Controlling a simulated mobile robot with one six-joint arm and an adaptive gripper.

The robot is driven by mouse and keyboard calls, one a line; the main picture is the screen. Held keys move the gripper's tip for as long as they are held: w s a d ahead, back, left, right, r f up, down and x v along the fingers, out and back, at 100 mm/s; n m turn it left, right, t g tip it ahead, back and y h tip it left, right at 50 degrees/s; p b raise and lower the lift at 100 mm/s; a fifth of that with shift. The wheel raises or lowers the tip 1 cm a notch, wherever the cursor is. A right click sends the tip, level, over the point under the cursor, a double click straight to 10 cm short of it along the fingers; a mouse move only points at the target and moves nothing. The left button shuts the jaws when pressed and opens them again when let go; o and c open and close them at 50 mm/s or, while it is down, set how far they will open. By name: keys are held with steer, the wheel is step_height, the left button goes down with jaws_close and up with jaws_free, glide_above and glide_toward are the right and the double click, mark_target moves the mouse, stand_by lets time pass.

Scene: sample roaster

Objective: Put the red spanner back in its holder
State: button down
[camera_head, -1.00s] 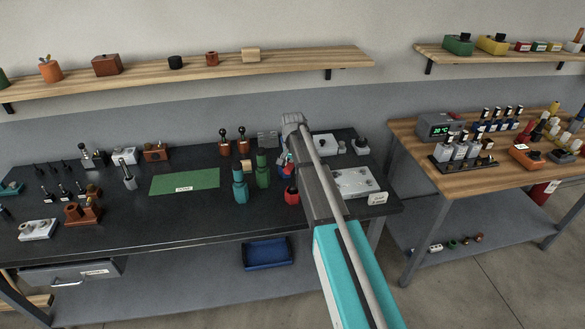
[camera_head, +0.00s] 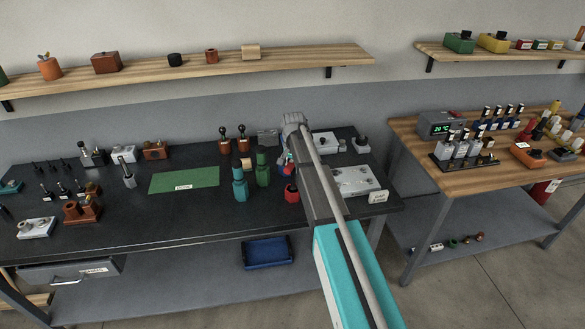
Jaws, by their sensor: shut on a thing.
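A red holder (camera_head: 291,194) stands on the dark bench, partly behind my arm. My gripper (camera_head: 286,162) is just above it, pointing down, with most of it hidden by my own arm. It is shut on a small red piece, the red spanner (camera_head: 288,169), of which only a little shows. I cannot tell whether the spanner's lower end is inside the holder or above it. A teal holder-like piece (camera_head: 240,186) and a green one (camera_head: 263,172) stand to the left.
A green mat (camera_head: 186,181) lies further left on the bench. A light metal plate (camera_head: 355,181) and a white label (camera_head: 377,197) are right of my arm. Two dark-knobbed tools (camera_head: 233,139) stand behind. The bench front between mat and holders is clear.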

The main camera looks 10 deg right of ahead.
steer(key=shift+f+b, duration=1.5)
steer(key=shift+c, duration=1.6)
jaws_free()
steer(key=shift+r, duration=0.15)
step_height(320, 180, up, 16)
steer(key=p, duration=1.6)
steer(key=shift+f, duration=0.2)
steer(key=s+f+n+b, duration=0.2)
steer(key=s+f+b, duration=0.1)
steer(key=s, duration=0.6)
steer(key=s+f+n+b, duration=0.2)
steer(key=s+f+b, duration=0.2)
steer(key=s, duration=0.6)
steer(key=s+f+n+b, duration=0.2)
steer(key=s+f+b, duration=0.1)
steer(key=s, duration=0.7)
steer(key=shift+a+f+n, duration=0.2)
steer(key=shift+a+n, duration=0.1)
